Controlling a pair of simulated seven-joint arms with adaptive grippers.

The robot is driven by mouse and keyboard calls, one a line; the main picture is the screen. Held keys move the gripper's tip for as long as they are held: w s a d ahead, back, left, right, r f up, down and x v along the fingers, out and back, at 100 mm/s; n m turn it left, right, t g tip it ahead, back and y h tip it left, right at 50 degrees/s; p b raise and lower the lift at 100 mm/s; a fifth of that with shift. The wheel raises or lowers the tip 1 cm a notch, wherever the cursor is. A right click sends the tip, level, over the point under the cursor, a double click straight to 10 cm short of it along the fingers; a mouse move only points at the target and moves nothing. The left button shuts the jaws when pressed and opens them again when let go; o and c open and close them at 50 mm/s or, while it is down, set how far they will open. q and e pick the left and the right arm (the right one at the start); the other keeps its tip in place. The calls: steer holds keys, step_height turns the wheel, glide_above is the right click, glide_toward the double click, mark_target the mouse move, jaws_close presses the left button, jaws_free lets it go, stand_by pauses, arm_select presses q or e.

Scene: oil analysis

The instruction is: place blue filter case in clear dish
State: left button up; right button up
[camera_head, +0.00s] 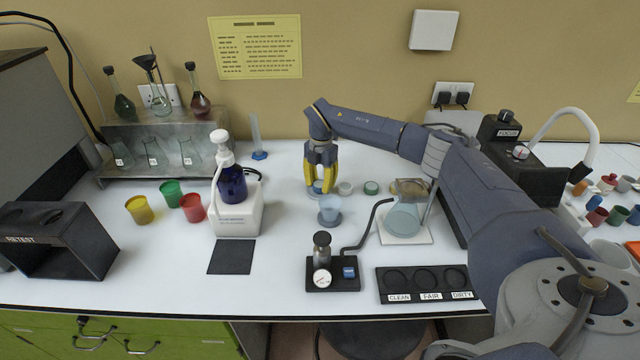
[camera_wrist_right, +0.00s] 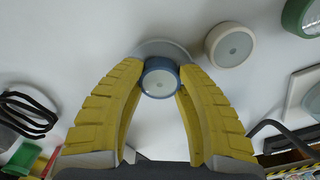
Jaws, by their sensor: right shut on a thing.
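My right gripper (camera_head: 322,186) points down over the white bench with its yellow fingers shut on a small round blue filter case (camera_wrist_right: 160,78). In the wrist view the fingertips (camera_wrist_right: 161,76) pinch the case from both sides, and its pale face shows. A translucent grey round rim, which looks like the clear dish (camera_wrist_right: 164,47), shows just behind the case and partly under it. The case and fingers hide the rest of the dish. I cannot tell whether the case touches it. My left gripper is not in view.
A white case (camera_head: 345,188) and a green case (camera_head: 371,187) lie right of the gripper. A flask (camera_head: 404,218) on a white plate stands at right, a pump bottle (camera_head: 231,181) at left.

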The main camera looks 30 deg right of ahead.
mark_target(321, 182)
steer(key=shift+f, duration=0.2)
steer(key=o, duration=1)
steer(key=shift+c, duration=0.2)
step_height(321, 182, up, 12)
steer(key=shift+d+r, duration=0.15)
steer(key=shift+d, duration=0.1)
steer(key=shift+w, duration=0.1)
